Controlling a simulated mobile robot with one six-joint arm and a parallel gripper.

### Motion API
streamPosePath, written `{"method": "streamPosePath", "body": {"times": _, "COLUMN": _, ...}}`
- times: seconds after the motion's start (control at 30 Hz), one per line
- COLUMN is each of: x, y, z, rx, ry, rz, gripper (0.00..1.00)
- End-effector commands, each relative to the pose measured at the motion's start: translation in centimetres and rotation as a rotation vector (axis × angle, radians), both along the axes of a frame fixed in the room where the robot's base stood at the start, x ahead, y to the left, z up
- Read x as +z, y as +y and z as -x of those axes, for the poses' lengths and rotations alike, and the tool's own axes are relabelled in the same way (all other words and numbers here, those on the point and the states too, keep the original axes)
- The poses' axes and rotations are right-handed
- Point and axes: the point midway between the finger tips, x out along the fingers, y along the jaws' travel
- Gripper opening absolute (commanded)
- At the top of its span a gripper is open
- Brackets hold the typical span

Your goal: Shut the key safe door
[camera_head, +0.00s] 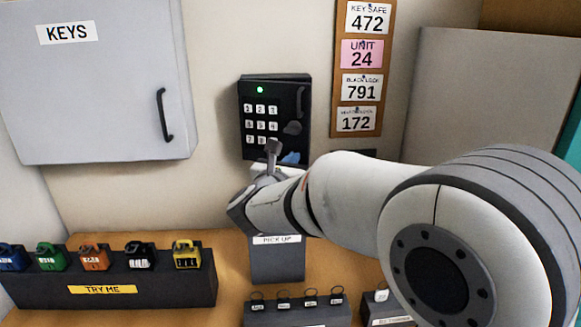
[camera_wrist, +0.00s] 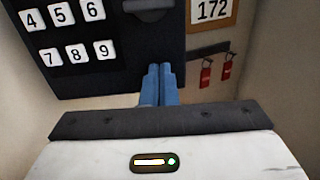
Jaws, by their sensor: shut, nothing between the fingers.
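The key safe (camera_head: 248,112) is a black wall box with white number keys, a lit green light, a dark handle and a round knob on its front. Its door front (camera_wrist: 115,22) fills the upper left of the wrist view. I cannot tell whether the door is fully closed or slightly ajar. My gripper (camera_wrist: 158,70) has its blue fingers shut together and empty, at the lower right part of the door front. In the head view, a blue fingertip (camera_head: 291,158) shows by the safe's lower edge; my wrist hides part of that edge. Contact is unclear.
A grey KEYS cabinet (camera_head: 90,90) hangs at left. A board (camera_head: 377,130) of number cards is right of the safe. Red-tagged keys (camera_wrist: 206,72) hang on a rail nearby. Below are a TRY ME padlock stand (camera_head: 50,290) and a PICK UP box (camera_head: 277,262).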

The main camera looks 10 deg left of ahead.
Motion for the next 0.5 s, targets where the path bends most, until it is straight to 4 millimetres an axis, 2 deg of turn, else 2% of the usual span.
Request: {"method": "streamPosePath", "body": {"times": 0.5, "x": -0.1, "y": -0.3, "z": -2.1, "rx": 0.0, "ry": 0.0, "rz": 0.001, "gripper": 0.0}}
